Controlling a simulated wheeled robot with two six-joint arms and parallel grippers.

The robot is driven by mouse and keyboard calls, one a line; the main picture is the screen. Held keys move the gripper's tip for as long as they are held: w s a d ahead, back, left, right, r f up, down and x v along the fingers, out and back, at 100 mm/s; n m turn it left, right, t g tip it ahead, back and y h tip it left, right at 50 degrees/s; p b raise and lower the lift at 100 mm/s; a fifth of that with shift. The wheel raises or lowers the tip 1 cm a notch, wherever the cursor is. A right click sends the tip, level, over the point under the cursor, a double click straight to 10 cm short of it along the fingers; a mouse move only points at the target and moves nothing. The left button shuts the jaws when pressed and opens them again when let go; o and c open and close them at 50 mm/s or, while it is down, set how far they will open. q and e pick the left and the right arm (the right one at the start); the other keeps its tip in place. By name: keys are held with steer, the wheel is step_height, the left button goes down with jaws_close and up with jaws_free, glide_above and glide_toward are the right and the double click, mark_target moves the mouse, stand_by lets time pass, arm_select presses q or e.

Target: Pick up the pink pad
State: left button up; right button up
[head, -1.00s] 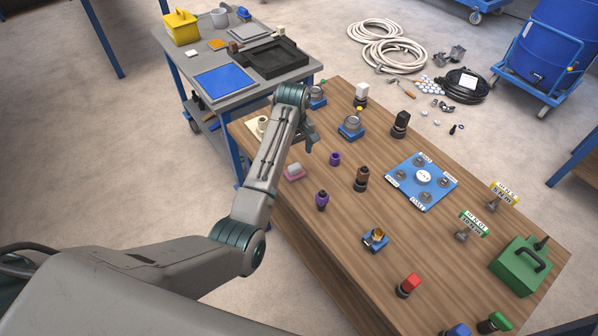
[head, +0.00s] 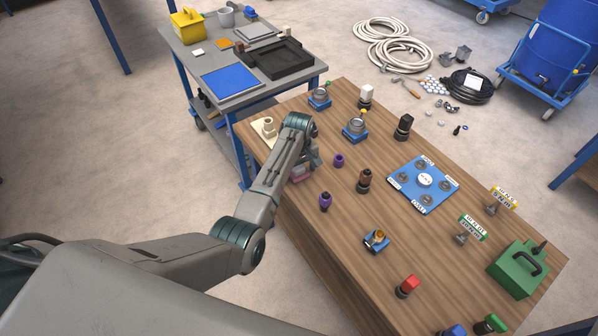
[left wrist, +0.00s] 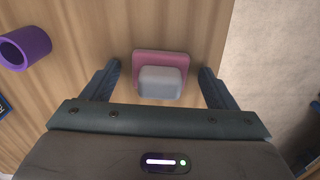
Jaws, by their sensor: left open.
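The pink pad (left wrist: 161,56) lies on the wooden table with a pale grey block-like part on top of it. In the left wrist view it sits between the two fingers of my left gripper (left wrist: 160,82), with a gap on each side. The gripper is open and holds nothing. In the head view my left gripper (head: 314,159) is low over the table's left edge, and the pink pad (head: 302,175) is partly hidden by my arm. My right gripper is not in view.
A purple ring-shaped piece (left wrist: 27,47) lies left of the pad in the left wrist view. Purple (head: 325,201) and brown (head: 364,180) knobs stand nearby. A cream fixture (head: 264,128) is behind the arm. A grey cart (head: 213,60) stands at the back left.

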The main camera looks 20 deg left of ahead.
mark_target(299, 167)
arm_select(q)
steer(key=c, duration=1.1)
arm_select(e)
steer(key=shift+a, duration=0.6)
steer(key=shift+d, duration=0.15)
arm_select(q)
steer(key=shift+w+r+b, duration=0.1)
steer(key=shift+r+b, duration=0.25)
steer(key=shift+r, duration=0.15)
step_height(299, 167, up, 2)
steer(key=shift+r+b, duration=0.2)
steer(key=shift+b, duration=0.45)
steer(key=shift+s+r+b, duration=0.25)
steer(key=shift+s, duration=2.45)
steer(key=shift+s+r+b, duration=0.25)
steer(key=shift+s+r, duration=0.05)
steer(key=shift+s, duration=2.4)
steer(key=shift+s+r+b, duration=0.25)
steer(key=shift+s, duration=2.45)
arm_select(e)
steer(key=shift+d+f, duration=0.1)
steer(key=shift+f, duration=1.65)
